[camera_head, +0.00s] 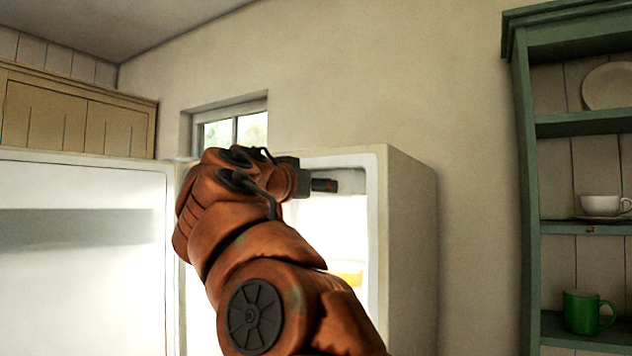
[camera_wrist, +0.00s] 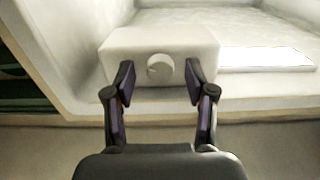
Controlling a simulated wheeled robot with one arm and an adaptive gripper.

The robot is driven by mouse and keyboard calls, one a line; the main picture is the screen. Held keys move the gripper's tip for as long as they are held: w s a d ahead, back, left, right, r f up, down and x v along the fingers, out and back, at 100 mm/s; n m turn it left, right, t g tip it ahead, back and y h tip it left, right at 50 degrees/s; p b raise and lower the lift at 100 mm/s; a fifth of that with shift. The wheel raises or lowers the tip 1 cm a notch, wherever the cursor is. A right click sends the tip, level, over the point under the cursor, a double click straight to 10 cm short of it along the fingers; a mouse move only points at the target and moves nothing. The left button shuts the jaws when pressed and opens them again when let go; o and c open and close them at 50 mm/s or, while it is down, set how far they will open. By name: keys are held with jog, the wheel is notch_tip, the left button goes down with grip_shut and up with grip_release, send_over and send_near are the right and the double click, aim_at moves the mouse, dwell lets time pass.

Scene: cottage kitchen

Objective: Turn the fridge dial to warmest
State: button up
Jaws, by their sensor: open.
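The fridge (camera_head: 411,240) stands with its door (camera_head: 80,270) swung open to the left in the head view. In the wrist view a small round pale dial (camera_wrist: 159,67) sits on the front of a white box (camera_wrist: 118,50) inside the fridge. My gripper (camera_wrist: 160,78) is open, with one finger on each side of the dial. No finger visibly touches the dial. Any pointer or marking on the dial is too faint to read. In the head view my arm hides the dial and most of my gripper.
A bright flat panel (camera_wrist: 265,58) lies right of the box in the wrist view. A yellow thing (camera_head: 349,279) shows lower inside the fridge. A green shelf unit (camera_head: 525,180) with a white cup (camera_head: 600,205) and a green mug (camera_head: 581,312) stands at the right.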

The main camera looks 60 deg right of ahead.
jog(key=shift+d, duration=0.15)
jog(key=shift+c, duration=0.2)
grip_shut()
